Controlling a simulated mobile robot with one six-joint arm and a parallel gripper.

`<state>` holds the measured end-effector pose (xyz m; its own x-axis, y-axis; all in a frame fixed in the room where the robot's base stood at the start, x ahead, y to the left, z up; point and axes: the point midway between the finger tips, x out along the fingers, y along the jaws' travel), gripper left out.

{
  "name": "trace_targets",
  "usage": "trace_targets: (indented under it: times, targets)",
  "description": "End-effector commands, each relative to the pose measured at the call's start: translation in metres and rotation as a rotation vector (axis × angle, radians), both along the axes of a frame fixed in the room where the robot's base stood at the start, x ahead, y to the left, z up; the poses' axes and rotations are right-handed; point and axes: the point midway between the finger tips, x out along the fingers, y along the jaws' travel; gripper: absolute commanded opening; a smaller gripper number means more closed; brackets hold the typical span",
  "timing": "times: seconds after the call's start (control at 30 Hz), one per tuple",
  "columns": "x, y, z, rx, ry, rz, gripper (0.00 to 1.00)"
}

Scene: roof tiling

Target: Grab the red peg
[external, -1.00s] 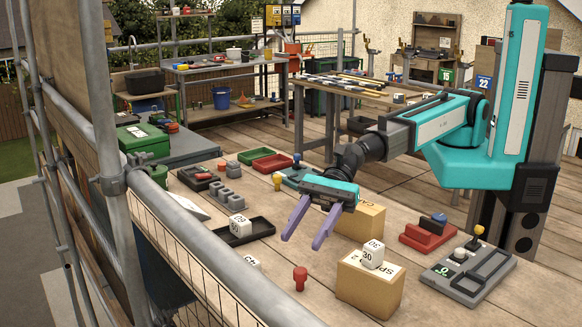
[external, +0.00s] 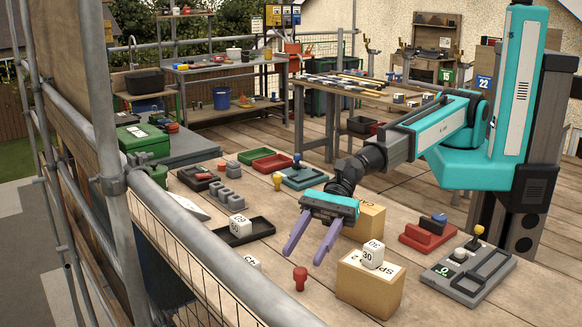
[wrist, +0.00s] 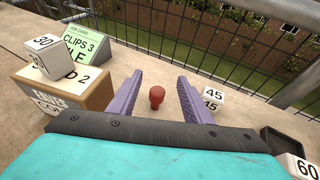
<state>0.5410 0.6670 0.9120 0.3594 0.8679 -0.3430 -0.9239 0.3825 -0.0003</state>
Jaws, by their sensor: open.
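The red peg (external: 300,278) stands upright on the wooden table top near its front edge. My gripper (external: 302,258) is open and empty. It is tilted down and lies above and slightly behind the peg, apart from it. The wrist view shows my gripper (wrist: 159,80) with its fingers on either side of the peg's line.
A cardboard box (external: 369,286) with a white 30 cube (external: 373,254) on it stands right of the peg. A 45 cube (wrist: 212,98) lies close beside one finger in the wrist view. A black tray (external: 256,231) is to the left. Mesh railing runs along the table edge.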

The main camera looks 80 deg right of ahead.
Motion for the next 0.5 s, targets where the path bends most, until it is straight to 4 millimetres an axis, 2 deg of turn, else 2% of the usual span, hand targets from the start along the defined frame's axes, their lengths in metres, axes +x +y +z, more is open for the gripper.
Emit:
trace_targets:
  times: [0.27, 0.5]
  targets:
    - [0.0, 0.0, 0.0, 0.0, 0.0, 0.0, 0.45]
    - [0.0, 0.0, -0.017, -0.001, 0.001, 0.0, 0.45]
